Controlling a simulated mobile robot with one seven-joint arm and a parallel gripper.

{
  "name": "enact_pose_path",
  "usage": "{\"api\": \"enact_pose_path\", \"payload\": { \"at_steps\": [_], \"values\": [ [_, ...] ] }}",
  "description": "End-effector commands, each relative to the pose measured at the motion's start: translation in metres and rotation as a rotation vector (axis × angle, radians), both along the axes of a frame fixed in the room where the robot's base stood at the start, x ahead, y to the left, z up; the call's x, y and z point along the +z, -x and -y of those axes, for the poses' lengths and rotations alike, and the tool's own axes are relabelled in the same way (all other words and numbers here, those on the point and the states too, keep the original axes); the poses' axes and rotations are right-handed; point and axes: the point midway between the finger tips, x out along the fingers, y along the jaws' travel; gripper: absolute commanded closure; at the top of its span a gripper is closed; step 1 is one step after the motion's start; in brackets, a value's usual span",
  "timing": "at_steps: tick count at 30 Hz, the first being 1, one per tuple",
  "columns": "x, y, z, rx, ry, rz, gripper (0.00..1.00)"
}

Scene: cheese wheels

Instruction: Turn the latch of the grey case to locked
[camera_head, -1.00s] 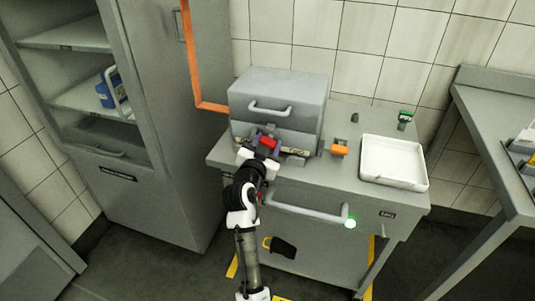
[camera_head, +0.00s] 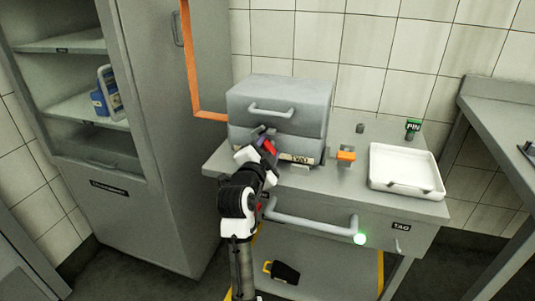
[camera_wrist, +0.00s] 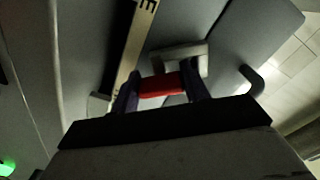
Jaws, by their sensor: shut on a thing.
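The grey case (camera_head: 280,104) stands closed on the worktop, with a bar handle on its front and a pale lettered label (camera_head: 298,158) below. Its red latch (camera_head: 269,147) is on the lower front, left of the label. My gripper (camera_head: 262,142) reaches it from the front left and is shut on the latch. In the wrist view, the red latch (camera_wrist: 162,86) lies between the two dark fingers, in front of a light grey bracket (camera_wrist: 180,58). The latch looks slanted in the head view. The fingers partly cover it, and I cannot tell whether it is locked.
A white tray (camera_head: 405,187) and an orange block (camera_head: 346,156) sit right of the case. A drawer handle (camera_head: 310,218) sticks out below the worktop. A tall open-shelved cabinet (camera_head: 150,215) stands left.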

Motion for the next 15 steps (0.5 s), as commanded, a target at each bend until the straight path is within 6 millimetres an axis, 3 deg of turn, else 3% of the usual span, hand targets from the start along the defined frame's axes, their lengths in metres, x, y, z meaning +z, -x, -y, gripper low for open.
{"api": "enact_pose_path", "payload": {
  "at_steps": [13, 14, 15],
  "values": [
    [-0.0006, 0.0, 0.0, 0.0, -0.01, 0.001, 0.77],
    [-0.0006, 0.0, 0.0, 0.0, -0.01, 0.001, 0.52],
    [-0.0006, 0.0, 0.0, 0.0, -0.01, 0.001, 0.47]
  ]
}}
